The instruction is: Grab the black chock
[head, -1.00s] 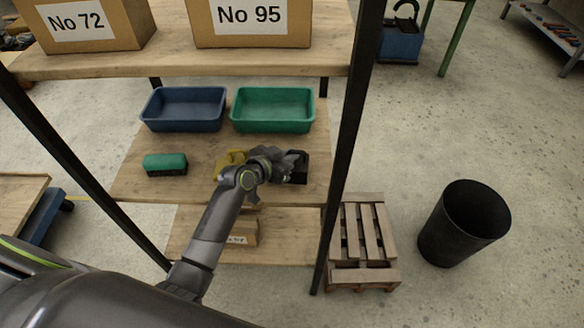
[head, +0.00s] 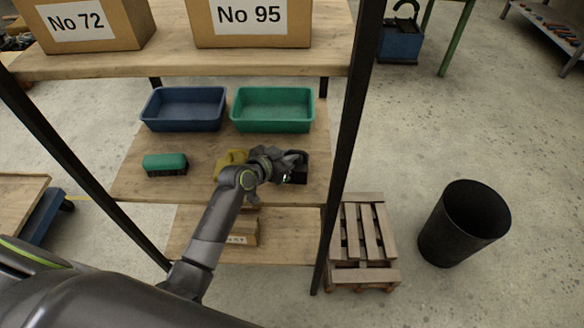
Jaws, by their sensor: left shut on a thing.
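The black chock (head: 301,172) is a dark block at the right side of the middle shelf (head: 205,192), near the dark shelf post. My left gripper (head: 287,168) reaches in from the left and is shut on the chock. The gripper hides the chock's left part. I cannot tell whether the chock touches the shelf. My right gripper is not in view.
A yellow object (head: 228,159) lies just left of the gripper, partly behind my arm. A green and black brush-like block (head: 166,164) lies farther left. A blue tray (head: 183,109) and a green tray (head: 272,109) stand behind. The upper shelf (head: 175,64) overhangs the back.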

